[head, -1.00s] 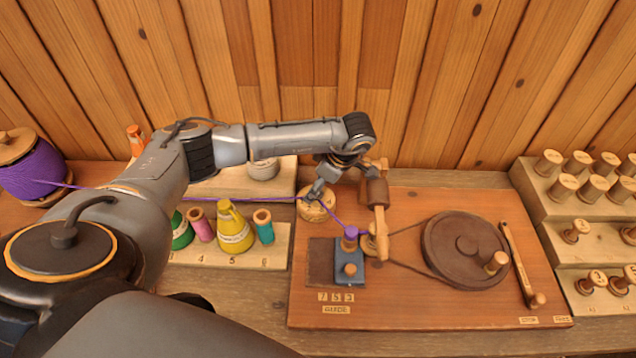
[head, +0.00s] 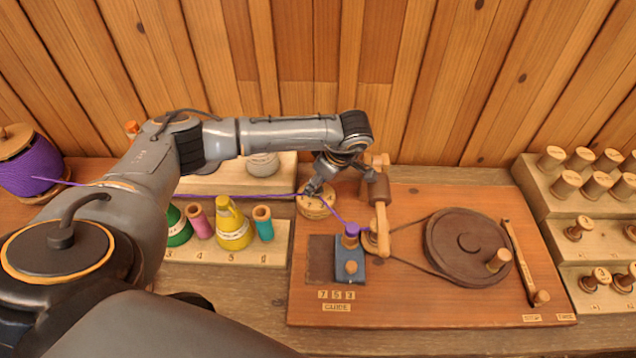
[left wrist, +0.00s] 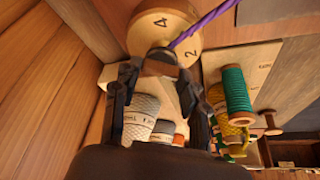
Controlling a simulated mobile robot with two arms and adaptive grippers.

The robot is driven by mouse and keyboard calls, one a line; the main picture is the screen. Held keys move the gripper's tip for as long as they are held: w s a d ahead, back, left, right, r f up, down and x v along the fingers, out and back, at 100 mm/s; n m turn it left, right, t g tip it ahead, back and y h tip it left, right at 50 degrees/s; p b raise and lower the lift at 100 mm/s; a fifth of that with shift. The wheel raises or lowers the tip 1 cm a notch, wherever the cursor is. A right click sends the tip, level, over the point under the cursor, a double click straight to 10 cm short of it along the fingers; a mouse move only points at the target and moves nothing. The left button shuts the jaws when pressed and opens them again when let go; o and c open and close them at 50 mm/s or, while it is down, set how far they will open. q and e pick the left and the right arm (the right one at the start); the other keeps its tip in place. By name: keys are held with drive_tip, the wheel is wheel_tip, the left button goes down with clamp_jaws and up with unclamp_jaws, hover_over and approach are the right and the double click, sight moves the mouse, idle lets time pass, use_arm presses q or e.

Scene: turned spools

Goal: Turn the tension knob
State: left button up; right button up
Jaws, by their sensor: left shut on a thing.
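The tension knob (head: 318,211) is a round pale wooden disc at the left edge of the reddish board (head: 440,305). In the left wrist view the knob (left wrist: 143,38) shows the numbers 4 and 2 on its face. My left gripper (head: 315,189) is over the knob, and its fingers (left wrist: 157,66) are shut on the knob's raised middle grip, which they partly hide. The purple thread (head: 250,196) runs from the left past the knob to the blue guide block (head: 350,262). My right gripper is not in view.
A wooden upright (head: 381,222) stands close to my gripper. A rack with several cones and spools (head: 233,230) is left. Stepped stands with wooden spools (head: 567,184) are right.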

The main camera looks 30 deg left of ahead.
use_arm(q)
drive_tip(key=m+t+b, duration=0.1)
drive_tip(key=m+b, duration=0.1)
drive_tip(key=m, duration=0.1)
drive_tip(key=m+t+b, duration=0.1)
drive_tip(key=m+b, duration=0.1)
drive_tip(key=m, duration=0.1)
drive_tip(key=shift+s+a+f+h, duration=0.1)
drive_tip(key=shift+s+f+h, duration=0.1)
drive_tip(key=shift+h, duration=0.1)
drive_tip(key=shift+r+m+t+h+b, duration=0.15)
drive_tip(key=shift+m+t+h+b, duration=0.2)
drive_tip(key=shift+m+b, duration=0.7)
drive_tip(key=o, duration=1.1)
drive_tip(key=shift+o, duration=0.2)
drive_tip(key=shift+r, duration=0.1)
drive_tip(key=v, duration=1.2)
